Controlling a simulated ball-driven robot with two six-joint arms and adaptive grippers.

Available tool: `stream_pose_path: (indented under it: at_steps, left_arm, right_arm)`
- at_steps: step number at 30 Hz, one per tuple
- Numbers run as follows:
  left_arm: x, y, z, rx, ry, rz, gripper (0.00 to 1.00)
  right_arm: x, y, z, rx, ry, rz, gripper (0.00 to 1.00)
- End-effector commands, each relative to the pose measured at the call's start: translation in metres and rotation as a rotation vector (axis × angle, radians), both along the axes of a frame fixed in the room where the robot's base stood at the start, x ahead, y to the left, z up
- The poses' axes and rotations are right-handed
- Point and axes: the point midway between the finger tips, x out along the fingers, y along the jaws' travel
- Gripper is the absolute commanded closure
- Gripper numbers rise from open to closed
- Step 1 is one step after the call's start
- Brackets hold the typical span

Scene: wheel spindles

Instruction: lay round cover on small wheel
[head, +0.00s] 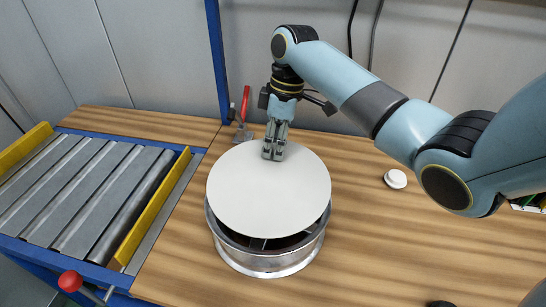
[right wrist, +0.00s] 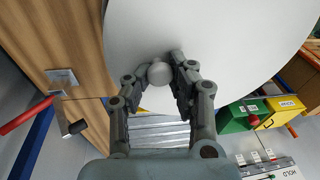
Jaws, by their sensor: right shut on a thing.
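The round cover (head: 262,197) is a large, flat white disc over the small wheel (head: 268,262), a silver metal rim with a dark inside on the wooden table. The cover hides most of the wheel's top. The wheel's near inside and front wall show below the cover's near edge; I cannot tell whether they touch. My right gripper (head: 274,153) is shut at the far part of the cover. In the right wrist view, its fingers (right wrist: 160,76) close around a small grey knob on the cover (right wrist: 215,35). My left gripper is not in view.
A roller conveyor (head: 85,190) with yellow side rails stands at the left. A red-handled clamp (head: 245,105) and blue post (head: 217,60) stand behind the wheel. A small white round piece (head: 395,179) lies on the table (head: 420,250) at the right. The front right is mostly clear.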

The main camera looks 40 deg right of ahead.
Motion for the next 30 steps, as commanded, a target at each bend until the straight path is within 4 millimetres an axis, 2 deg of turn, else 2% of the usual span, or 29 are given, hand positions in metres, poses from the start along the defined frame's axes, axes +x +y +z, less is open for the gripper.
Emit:
stream_pose_path:
  at_steps: [2,9,17,18,23,30]
  left_arm:
    - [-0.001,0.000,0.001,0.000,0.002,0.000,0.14]
    - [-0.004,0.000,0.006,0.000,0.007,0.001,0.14]
    - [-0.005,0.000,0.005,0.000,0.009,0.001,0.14]
    - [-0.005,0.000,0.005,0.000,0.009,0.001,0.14]
    - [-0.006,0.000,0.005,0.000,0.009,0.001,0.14]
    - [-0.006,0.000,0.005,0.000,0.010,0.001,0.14]
  right_arm:
    - [0.003,0.002,-0.003,0.001,-0.001,0.000,1.00]
    - [0.003,0.002,-0.037,0.000,0.001,0.000,1.00]
    - [0.003,0.002,-0.042,-0.001,-0.002,0.001,1.00]
    - [0.003,0.001,-0.043,-0.002,-0.001,0.001,0.76]
    - [0.003,0.001,-0.043,-0.001,-0.002,0.001,0.55]
    - [0.003,0.001,-0.042,-0.001,-0.001,0.000,0.55]
